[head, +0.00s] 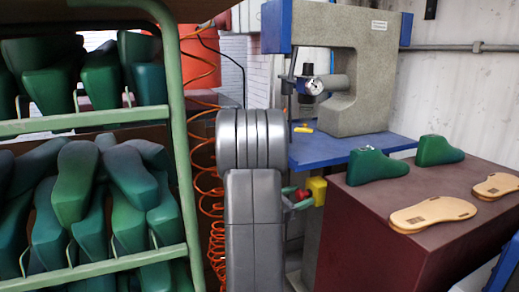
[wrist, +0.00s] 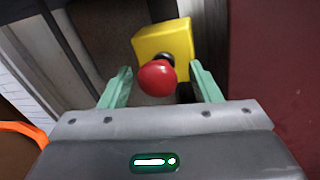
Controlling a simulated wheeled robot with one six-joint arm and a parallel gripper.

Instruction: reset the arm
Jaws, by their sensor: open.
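My arm (head: 252,200) stands upright in the middle of the head view and hides part of what is behind it. My gripper (wrist: 160,72) is open in the wrist view, its two pale green fingers apart. Beyond and between the fingers is a red round button (wrist: 157,76) on a yellow box (wrist: 163,40). I cannot tell whether the fingers touch it. In the head view the yellow box (head: 317,190) shows just right of my arm, with the gripper fingers (head: 300,204) partly visible beside it.
A green rack (head: 172,130) full of green shoe lasts stands at the left. A grey press (head: 362,75) with a blue table (head: 345,149) is behind. A dark red bench (head: 375,225) at the right bears two green lasts (head: 372,166) and tan soles (head: 432,214). An orange coiled hose (head: 212,205) hangs behind my arm.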

